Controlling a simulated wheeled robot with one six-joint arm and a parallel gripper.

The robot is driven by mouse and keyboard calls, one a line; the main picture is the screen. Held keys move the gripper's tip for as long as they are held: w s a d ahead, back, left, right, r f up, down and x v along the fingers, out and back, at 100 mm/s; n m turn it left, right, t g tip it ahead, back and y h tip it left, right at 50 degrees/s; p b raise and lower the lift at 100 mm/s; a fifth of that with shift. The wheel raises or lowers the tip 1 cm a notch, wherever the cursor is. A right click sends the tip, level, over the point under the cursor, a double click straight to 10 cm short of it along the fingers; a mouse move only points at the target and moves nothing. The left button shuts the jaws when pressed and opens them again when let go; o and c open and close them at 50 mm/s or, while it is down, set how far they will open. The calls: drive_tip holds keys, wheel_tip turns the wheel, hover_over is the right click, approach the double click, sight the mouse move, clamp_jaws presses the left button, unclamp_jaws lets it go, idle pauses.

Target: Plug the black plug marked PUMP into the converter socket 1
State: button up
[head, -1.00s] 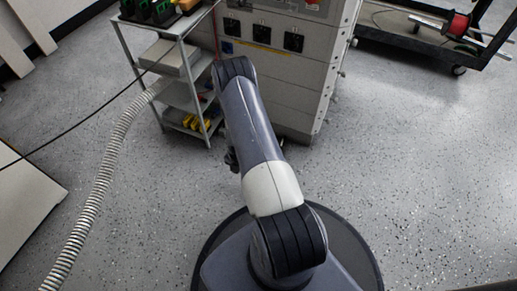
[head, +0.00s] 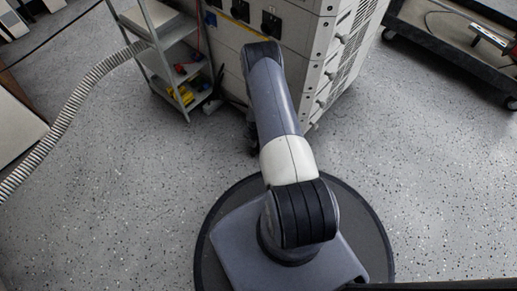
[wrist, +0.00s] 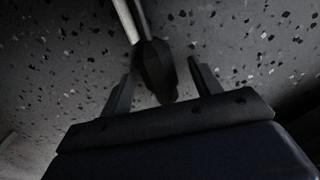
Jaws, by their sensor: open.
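In the wrist view, my gripper (wrist: 163,65) is open, with one finger on each side of a dark, plug-shaped body (wrist: 157,72). A pale cable or strip runs up from that body. The view is too dark to read any marking or to tell whether the fingers touch it. In the head view, the grey converter cabinet (head: 318,62) stands beyond my arm. Black square sockets show on its front, one of them (head: 270,22) just above my arm's elbow. Their numbers are not readable. My gripper is mostly hidden behind my arm in the head view.
A grey shelf cart (head: 150,62) with yellow and red items stands left of the cabinet. A ribbed white hose (head: 72,100) runs along the left. A dark trolley (head: 450,50) is at the upper right. Speckled floor (head: 420,180) is clear on the right.

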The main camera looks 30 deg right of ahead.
drive_tip(key=shift+f, duration=0.45)
drive_tip(key=shift+r, duration=0.1)
drive_tip(key=shift+c, duration=0.4)
drive_tip(key=c, duration=1.2)
drive_tip(key=shift+o, duration=0.2)
drive_tip(key=shift+r, duration=0.1)
